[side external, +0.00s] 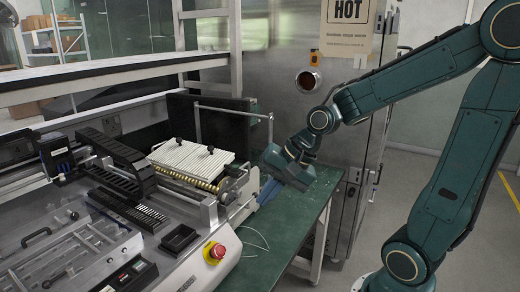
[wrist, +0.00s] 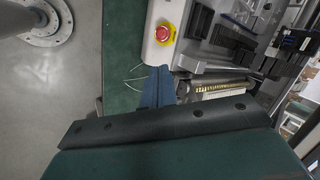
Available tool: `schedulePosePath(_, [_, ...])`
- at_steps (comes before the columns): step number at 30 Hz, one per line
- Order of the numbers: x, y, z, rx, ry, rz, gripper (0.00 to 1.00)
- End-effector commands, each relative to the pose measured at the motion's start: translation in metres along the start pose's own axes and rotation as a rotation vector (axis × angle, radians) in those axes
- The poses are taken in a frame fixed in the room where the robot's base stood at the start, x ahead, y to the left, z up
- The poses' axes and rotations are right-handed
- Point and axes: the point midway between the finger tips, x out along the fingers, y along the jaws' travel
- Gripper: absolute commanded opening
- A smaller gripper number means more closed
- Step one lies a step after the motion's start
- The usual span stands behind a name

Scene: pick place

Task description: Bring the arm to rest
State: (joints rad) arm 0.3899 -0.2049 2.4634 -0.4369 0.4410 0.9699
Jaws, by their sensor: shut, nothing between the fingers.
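My gripper (side external: 268,190) is at the end of my green arm, at the right side of the bench machine in the side external view. Its blue fingers point down and to the left, above the green bench top (side external: 262,245). In the wrist view the blue fingers (wrist: 158,85) are together, with nothing seen between them. The fingertips appear close to the machine's right edge; I cannot tell whether they touch it.
The bench machine (side external: 75,255) carries a red emergency button (side external: 214,252) and a ribbed white block (side external: 190,158). A thin metal frame (side external: 232,111) stands behind. A steel cabinet with a HOT sign (side external: 347,14) stands at the back. Floor (side external: 345,270) is free right of the bench.

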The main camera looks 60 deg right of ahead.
Motion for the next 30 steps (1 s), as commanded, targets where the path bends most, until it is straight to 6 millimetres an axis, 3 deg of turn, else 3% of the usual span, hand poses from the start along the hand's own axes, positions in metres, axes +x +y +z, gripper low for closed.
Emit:
schedulePosePath(9, [-0.048, 0.014, 0.033, -0.535, 0.072, 0.099, 0.00])
schedulePosePath(18, [-0.091, 0.038, 0.056, -0.952, 0.104, 0.175, 0.00])
schedulePosePath(24, [-0.105, 0.050, 0.064, -1.100, 0.105, 0.201, 0.00])
schedulePosePath(30, [-0.108, 0.053, 0.065, -1.136, 0.103, 0.208, 0.00])
